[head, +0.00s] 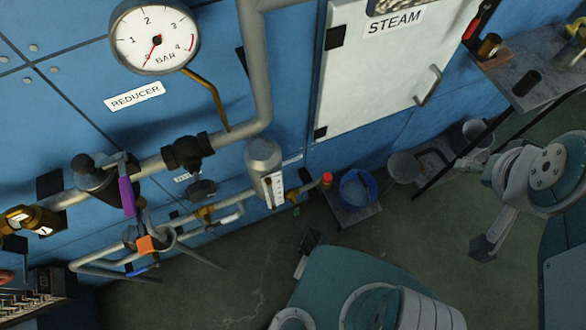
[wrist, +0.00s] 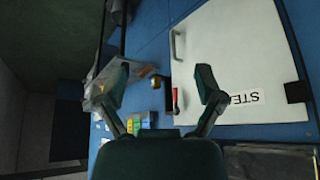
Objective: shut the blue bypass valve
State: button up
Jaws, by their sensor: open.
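In the head view, a small blue lever (head: 142,270) sits on the low pipework at the lower left, just below an orange lever (head: 150,244). It looks like the bypass handle, but it is small and partly hidden, and I cannot tell its exact setting. A purple lever (head: 127,196) stands above them beside the grey pipe. My gripper (wrist: 163,88) shows in the wrist view with its two fingers apart and nothing between them. It faces the steam cabinet side, away from the valves. The blue lever is not in the wrist view.
The white STEAM cabinet (head: 374,65) and a reducer gauge (head: 154,36) are on the blue wall. A bench (head: 528,80) is at the right. Open floor lies below the pipes.

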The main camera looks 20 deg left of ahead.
aim_at(157, 264)
jog(key=k+u, duration=0.1)
jog(key=k, duration=0.55)
jog(key=u, duration=1.4)
jog(key=i+j+u, duration=0.15)
jog(key=u, duration=0.25)
jog(key=i+j+u, duration=0.2)
jog(key=u, duration=0.15)
jog(key=i+j+u, duration=0.2)
jog(key=u, duration=0.2)
jog(key=i+j, duration=0.15)
jog(key=k+j, duration=0.15)
jog(key=j, duration=0.15)
jog(key=k+j+u, duration=0.15)
jog(key=j, duration=0.2)
